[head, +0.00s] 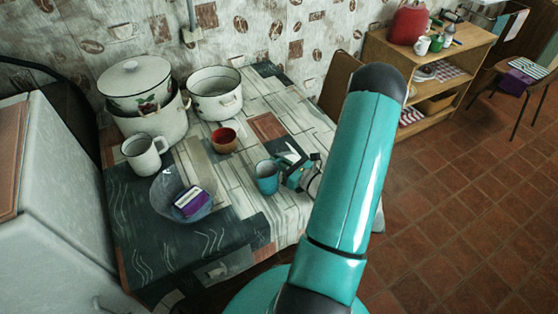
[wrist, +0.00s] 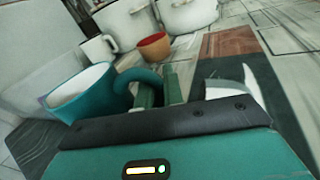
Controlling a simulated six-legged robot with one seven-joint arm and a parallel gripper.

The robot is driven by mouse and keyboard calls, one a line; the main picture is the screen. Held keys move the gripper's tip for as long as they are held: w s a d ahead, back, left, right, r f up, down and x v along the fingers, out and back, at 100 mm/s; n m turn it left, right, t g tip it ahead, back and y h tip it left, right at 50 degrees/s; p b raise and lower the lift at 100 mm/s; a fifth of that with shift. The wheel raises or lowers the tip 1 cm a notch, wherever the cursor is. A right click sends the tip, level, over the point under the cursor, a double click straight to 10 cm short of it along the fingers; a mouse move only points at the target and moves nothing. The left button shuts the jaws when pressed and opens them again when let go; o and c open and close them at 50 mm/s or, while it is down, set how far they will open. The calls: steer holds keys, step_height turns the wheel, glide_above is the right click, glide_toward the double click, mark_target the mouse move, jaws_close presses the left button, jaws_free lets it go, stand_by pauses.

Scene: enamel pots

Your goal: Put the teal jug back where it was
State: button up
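The teal jug (head: 267,178) is near the right part of the table, roughly upright, with its handle toward my gripper. In the wrist view the jug (wrist: 82,95) is at the left and its mouth looks empty. My gripper (head: 290,176) is at the jug's right side. In the wrist view its two green fingers (wrist: 160,90) are close together at the handle and appear shut on it. I cannot tell whether the jug's base touches the table.
A red bowl (head: 223,140), white mug (head: 144,154), white pot (head: 215,93) and lidded stacked pots (head: 140,92) stand behind and left on the table (head: 235,200). A grey bowl (head: 165,196) holding a purple item (head: 191,201) is left of the jug. Bare tabletop lies between.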

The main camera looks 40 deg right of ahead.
steer(key=o, duration=0.4)
steer(key=shift+o, duration=0.2)
steer(key=shift+s+r, duration=0.15)
steer(key=shift+s, duration=0.05)
steer(key=s, duration=0.7)
steer(key=s+d, duration=0.1)
steer(key=s, duration=0.3)
steer(key=shift+s, duration=0.3)
